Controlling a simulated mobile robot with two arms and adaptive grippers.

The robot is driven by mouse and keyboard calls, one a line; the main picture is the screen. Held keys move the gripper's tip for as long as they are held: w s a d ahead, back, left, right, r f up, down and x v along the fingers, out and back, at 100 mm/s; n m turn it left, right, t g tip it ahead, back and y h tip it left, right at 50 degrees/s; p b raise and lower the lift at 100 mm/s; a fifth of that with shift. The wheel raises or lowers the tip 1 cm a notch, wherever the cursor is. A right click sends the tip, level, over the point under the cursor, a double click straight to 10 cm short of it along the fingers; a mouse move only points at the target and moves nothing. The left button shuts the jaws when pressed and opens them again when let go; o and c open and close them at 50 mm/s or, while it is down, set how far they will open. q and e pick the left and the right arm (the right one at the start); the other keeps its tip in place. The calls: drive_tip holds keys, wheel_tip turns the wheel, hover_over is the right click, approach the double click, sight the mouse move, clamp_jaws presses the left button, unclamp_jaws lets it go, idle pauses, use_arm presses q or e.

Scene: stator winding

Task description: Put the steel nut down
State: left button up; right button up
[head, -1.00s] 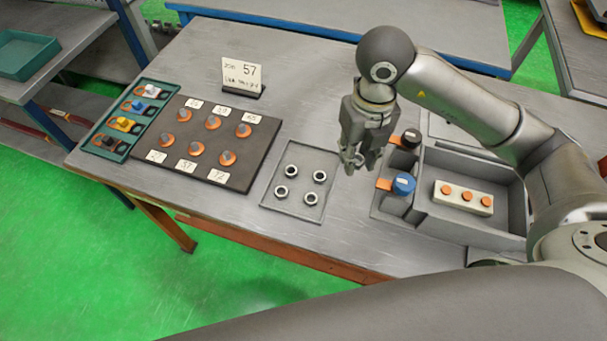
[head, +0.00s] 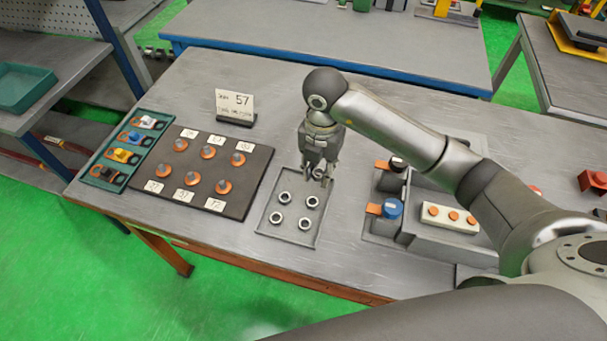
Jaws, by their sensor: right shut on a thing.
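My right gripper (head: 322,180) is shut and points down over the far right corner of the shallow grey tray (head: 262,221). The steel nut it holds is small and mostly hidden between the fingertips; its outline is hard to make out. Several other steel nuts (head: 305,223) lie apart from each other on the tray. I cannot tell how high the fingertips are above the tray. My left gripper is not in view.
Left of the tray is a dark board (head: 244,188) with orange-based pegs and number labels, then a teal tray (head: 107,182) of coloured parts. A grey bin (head: 437,247) with a white block (head: 448,217) is to the right.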

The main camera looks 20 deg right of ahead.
drive_tip(key=p, duration=0.2)
hover_over(304, 185)
wheel_tip(304, 185, down, 6)
drive_tip(key=shift+f, duration=0.1)
wheel_tip(304, 185, down, 3)
drive_tip(key=shift+r, duration=0.15)
drive_tip(key=shift+f, duration=0.25)
drive_tip(key=o, duration=1)
drive_tip(key=shift+o, duration=0.2)
drive_tip(key=shift+r, duration=0.1)
